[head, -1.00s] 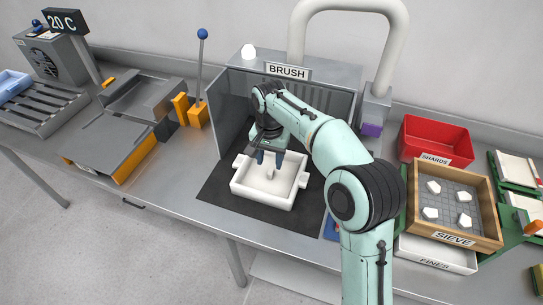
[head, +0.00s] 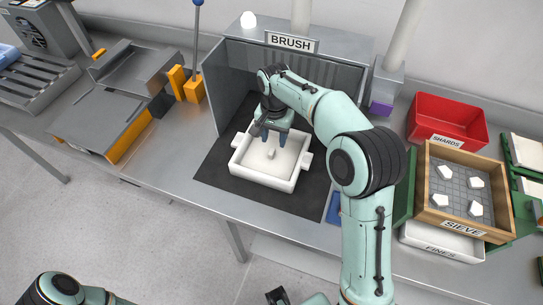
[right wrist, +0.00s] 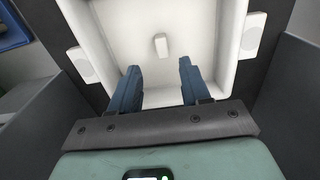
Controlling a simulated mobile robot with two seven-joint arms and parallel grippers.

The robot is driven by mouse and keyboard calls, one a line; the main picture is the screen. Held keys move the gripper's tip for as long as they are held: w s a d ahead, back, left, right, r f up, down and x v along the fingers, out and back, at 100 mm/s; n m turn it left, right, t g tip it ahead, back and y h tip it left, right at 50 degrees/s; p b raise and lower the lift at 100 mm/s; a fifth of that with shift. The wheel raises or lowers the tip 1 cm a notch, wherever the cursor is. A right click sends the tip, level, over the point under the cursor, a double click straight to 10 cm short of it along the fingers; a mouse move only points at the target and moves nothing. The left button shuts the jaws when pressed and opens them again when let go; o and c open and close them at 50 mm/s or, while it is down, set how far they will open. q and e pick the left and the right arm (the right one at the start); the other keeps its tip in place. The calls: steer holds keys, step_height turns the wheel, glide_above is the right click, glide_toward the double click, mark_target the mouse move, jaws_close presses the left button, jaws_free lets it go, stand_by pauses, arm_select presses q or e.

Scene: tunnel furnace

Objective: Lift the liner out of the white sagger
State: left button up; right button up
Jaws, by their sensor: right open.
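The white sagger (head: 264,182), a square box with lugs on its sides, stands on a black mat. A pale liner lies inside it, hard to tell apart from the sagger floor, with a small upright white knob (head: 270,154) in the middle. My right gripper (head: 274,143) points down over the sagger's far side, open and empty. In the right wrist view its two blue fingers (right wrist: 160,68) stand apart, with the knob (right wrist: 160,45) beyond them, between their lines and untouched.
Grey booth walls (head: 240,85) enclose the mat at the back and left, under the BRUSH sign (head: 292,42). To the right stand a red shards bin (head: 447,118), a wooden sieve (head: 453,213) with several white pieces, and a white fines tray (head: 440,243).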

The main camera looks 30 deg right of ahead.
mark_target(272, 150)
steer(key=f, duration=0.5)
steer(key=shift+a, duration=0.3)
jaws_close()
steer(key=shift+r, duration=0.1)
steer(key=shift+r, duration=0.15)
